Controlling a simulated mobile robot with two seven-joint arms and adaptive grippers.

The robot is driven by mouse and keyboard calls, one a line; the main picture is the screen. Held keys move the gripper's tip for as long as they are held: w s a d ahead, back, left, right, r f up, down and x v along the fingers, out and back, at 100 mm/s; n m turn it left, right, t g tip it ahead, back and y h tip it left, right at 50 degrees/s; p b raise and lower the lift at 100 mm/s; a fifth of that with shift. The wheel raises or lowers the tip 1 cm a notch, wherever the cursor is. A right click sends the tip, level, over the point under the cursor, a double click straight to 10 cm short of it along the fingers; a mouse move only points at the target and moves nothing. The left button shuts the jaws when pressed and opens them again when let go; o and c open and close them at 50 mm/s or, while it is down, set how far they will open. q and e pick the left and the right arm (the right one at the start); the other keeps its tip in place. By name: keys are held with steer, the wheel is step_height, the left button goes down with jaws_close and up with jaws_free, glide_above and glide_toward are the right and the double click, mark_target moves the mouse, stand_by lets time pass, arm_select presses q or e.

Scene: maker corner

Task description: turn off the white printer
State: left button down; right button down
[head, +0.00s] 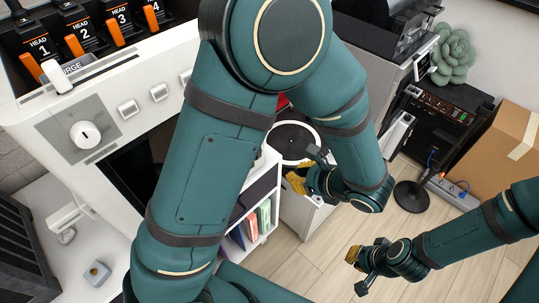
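The white printer (190,52) fills the upper left of the head view. Its front has a white round knob (85,134) with a dark mark, set on a grey square plate. A white lever (55,76) sits beside a "PURGE" label, above several small white buttons (159,92). Orange levers labelled HEAD 1 to 4 stand along its top. My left arm crosses the middle and hides part of the printer. My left gripper (307,168) is right of the printer, apart from it, fingers spread. My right gripper (358,271) is open and empty over the floor, lower right.
A white shelf with coloured folders (265,216) stands in the centre. A round white-rimmed black disc (291,141) is behind my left gripper. A black machine (436,118), a cardboard box (503,150) and a power strip (452,192) are at right.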

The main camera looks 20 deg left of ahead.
arm_select(q)
steer(key=shift+s, duration=0.1)
steer(key=shift+w+a+r+b+x, duration=0.1)
steer(key=shift+a+r+b+x, duration=0.25)
steer(key=shift+x, duration=1.8)
steer(key=shift+w+a+r+b+x, duration=0.15)
steer(key=shift+r+b+x, duration=0.3)
steer(key=shift+x, duration=1.75)
steer(key=shift+w+a+r+b+x, duration=0.1)
steer(key=shift+a+r+b+x, duration=0.3)
steer(key=shift+x, duration=1.75)
steer(key=shift+d+f, duration=0.1)
steer(key=shift+a+r, duration=0.2)
steer(key=shift+a, duration=0.2)
steer(key=shift+w+r, duration=0.1)
